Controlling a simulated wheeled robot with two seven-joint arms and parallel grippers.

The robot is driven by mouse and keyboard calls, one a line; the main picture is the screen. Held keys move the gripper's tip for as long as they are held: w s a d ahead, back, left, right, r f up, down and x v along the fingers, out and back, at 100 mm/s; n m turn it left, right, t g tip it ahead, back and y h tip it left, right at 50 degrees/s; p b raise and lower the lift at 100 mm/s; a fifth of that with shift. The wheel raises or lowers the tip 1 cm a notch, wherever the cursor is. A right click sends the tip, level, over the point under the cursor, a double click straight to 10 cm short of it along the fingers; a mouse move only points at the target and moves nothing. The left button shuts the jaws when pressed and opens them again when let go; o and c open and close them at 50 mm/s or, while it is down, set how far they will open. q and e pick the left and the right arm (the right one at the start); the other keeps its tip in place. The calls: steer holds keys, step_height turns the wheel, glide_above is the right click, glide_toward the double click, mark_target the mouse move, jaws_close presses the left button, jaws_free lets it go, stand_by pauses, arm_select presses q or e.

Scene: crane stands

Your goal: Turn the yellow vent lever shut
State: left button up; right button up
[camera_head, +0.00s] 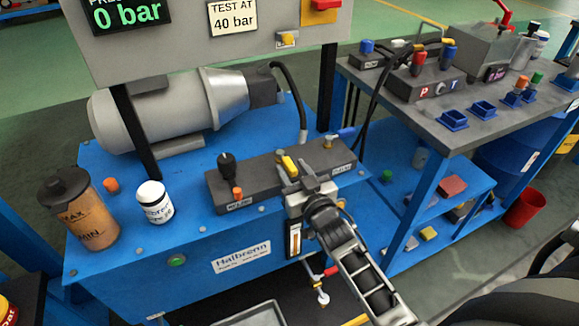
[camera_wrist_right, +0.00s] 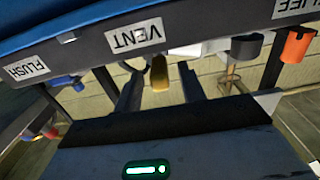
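The yellow vent lever (camera_head: 288,164) stands on the dark grey valve block (camera_head: 262,178) on top of the blue bench. In the right wrist view the yellow lever (camera_wrist_right: 160,73) hangs just below the VENT label (camera_wrist_right: 136,36). My right gripper (camera_head: 302,182) is at the block's front edge, by the lever. In the wrist view its two fingers stand apart, one on each side of the lever, with gaps visible. Whether the lever lies fully between the fingertips in depth is hard to tell. My left gripper is not in view.
A black knob (camera_head: 227,163) and an orange cap (camera_head: 238,192) are left of the lever; a blue-handled valve (camera_head: 343,134) is at the block's right end. A white jar (camera_head: 154,202) and oil canister (camera_head: 84,210) stand further left. The display (camera_head: 127,14) reads 0 bar.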

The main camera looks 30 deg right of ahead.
steer(key=shift+w, duration=1.15)
jaws_close()
